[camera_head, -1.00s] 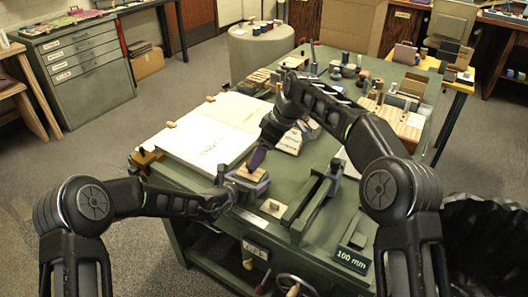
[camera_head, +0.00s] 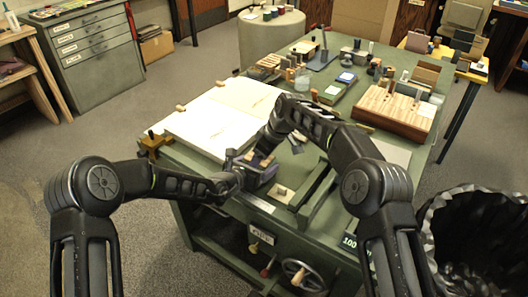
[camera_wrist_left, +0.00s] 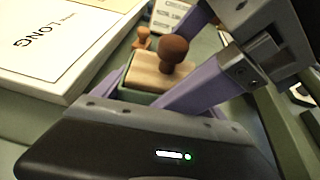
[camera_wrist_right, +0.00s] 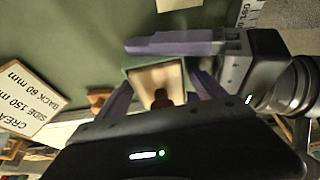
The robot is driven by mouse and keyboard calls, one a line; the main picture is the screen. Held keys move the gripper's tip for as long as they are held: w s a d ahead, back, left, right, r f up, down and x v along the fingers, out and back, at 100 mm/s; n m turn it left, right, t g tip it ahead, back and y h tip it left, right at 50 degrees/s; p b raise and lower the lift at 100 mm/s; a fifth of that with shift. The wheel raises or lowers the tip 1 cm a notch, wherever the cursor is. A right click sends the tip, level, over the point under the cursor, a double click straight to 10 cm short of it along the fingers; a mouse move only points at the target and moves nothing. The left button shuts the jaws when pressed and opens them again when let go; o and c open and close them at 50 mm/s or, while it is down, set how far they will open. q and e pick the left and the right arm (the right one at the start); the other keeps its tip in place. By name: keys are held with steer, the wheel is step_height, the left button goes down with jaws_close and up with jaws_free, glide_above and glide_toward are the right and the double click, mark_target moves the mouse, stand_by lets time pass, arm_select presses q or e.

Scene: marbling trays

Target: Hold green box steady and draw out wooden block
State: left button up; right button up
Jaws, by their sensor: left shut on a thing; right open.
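The green box (camera_wrist_left: 138,97) stands on the green table and shows as a pale green rim (camera_wrist_right: 132,62) in the right wrist view. The wooden block (camera_wrist_left: 150,72) sits in it, pale with a round brown knob (camera_wrist_left: 174,48) on top. In the head view the block (camera_head: 262,160) is partly hidden by my grippers. My left gripper (camera_wrist_left: 155,84) is shut on the green box, one purple finger along each side. My right gripper (camera_wrist_right: 160,92) is open above the block, its fingers on either side of the knob (camera_wrist_right: 160,98), with no clear contact.
A large white board (camera_head: 222,118) lies just left of the box. A small pale block with a knob (camera_head: 283,192) lies to its right, beside a long green rail (camera_head: 318,195). A wooden rack (camera_head: 395,108) stands farther back. A black bin (camera_head: 475,235) is at the right.

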steer(key=shift+w+a+f, duration=0.1)
steer(key=shift+f, duration=0.15)
steer(key=shift+c, duration=0.5)
steer(key=c, duration=1.3)
steer(key=o, duration=1.4)
steer(key=v, duration=1.2)
steer(key=shift+f, duration=0.2)
